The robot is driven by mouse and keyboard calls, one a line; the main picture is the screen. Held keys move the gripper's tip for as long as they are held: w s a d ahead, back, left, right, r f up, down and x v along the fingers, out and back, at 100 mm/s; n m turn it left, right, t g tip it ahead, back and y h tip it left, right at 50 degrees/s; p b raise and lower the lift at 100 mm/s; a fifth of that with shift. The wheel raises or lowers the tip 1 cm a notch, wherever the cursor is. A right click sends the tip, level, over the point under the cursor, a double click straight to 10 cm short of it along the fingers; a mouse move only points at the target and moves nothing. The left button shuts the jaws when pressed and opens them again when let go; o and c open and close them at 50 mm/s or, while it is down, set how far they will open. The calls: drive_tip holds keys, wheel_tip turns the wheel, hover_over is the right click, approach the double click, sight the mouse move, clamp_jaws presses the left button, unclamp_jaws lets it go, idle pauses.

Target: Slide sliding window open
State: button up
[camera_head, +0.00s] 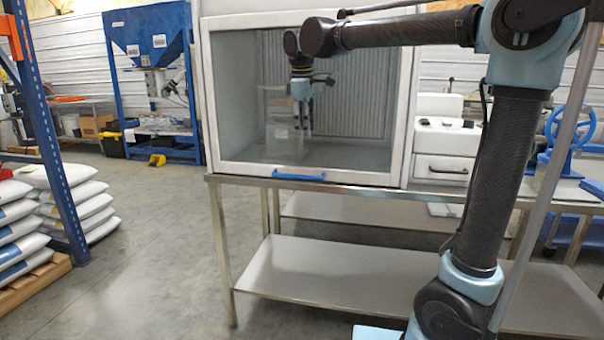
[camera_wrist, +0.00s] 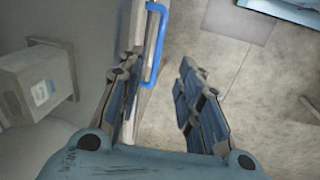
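The sliding window (camera_head: 300,176) is the framed front of a grey-white cabinet, with its lower rail down at the bench top. Its blue handle (camera_head: 298,177) sits on that lower rail and also shows in the wrist view (camera_wrist: 157,45). My gripper (camera_head: 304,132) points down in front of the window area, above the handle. In the wrist view my gripper (camera_wrist: 160,105) is open, with its fingers wide apart. The pale rail runs beside the left finger. The handle lies ahead, between the finger lines. I cannot tell whether a finger touches the rail.
A pale box (camera_wrist: 40,85) stands inside the cabinet. The steel bench (camera_head: 330,265) carries the cabinet. A white drawer unit (camera_head: 445,150) is to its right. A blue hopper (camera_head: 150,45) stands at the back left, stacked sacks (camera_head: 75,205) at the left. Floor between is clear.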

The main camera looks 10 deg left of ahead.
drive_tip(key=a, duration=0.2)
approach(301, 170)
drive_tip(key=shift+n, duration=0.3)
drive_tip(key=f, duration=0.2)
drive_tip(key=s+f, duration=0.1)
drive_tip(key=f, duration=0.2)
drive_tip(key=s+d+f, duration=0.1)
drive_tip(key=f, duration=0.2)
drive_tip(key=shift+s+d+f, duration=0.1)
drive_tip(key=shift+s+f, duration=0.05)
drive_tip(key=shift+s, duration=0.1)
clamp_jaws()
